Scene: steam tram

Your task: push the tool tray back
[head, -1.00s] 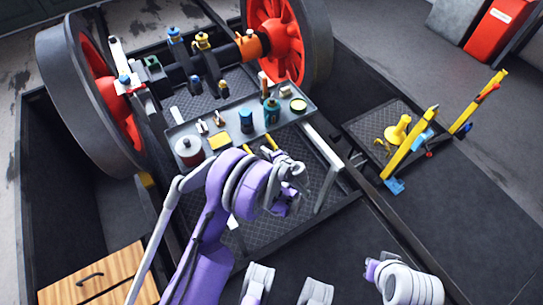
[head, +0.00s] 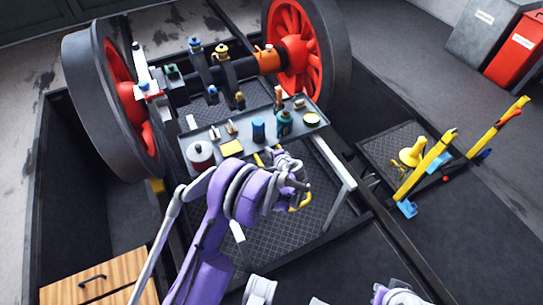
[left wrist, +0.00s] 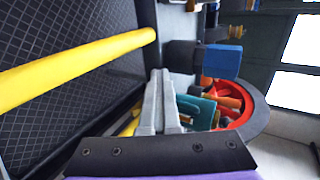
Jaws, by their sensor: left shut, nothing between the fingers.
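The tool tray (head: 271,136) is a grey shelf on a pale frame, in front of the wheel axle in the head view. It carries a red-and-white pot, a yellow block, a blue cup, a teal bottle and a round tin. A yellow bar, seemingly its handle (head: 302,203), shows beside my left gripper (head: 298,187), which is just in front of the tray. In the left wrist view, the grey fingers (left wrist: 160,100) are shut and empty, with a yellow bar (left wrist: 80,62) to their left. I cannot tell whether they touch it.
The red-spoked wheels (head: 297,45) and axle stand behind the tray. A wooden drawer box (head: 95,277) is at lower left. Dark floor lies open at lower right.

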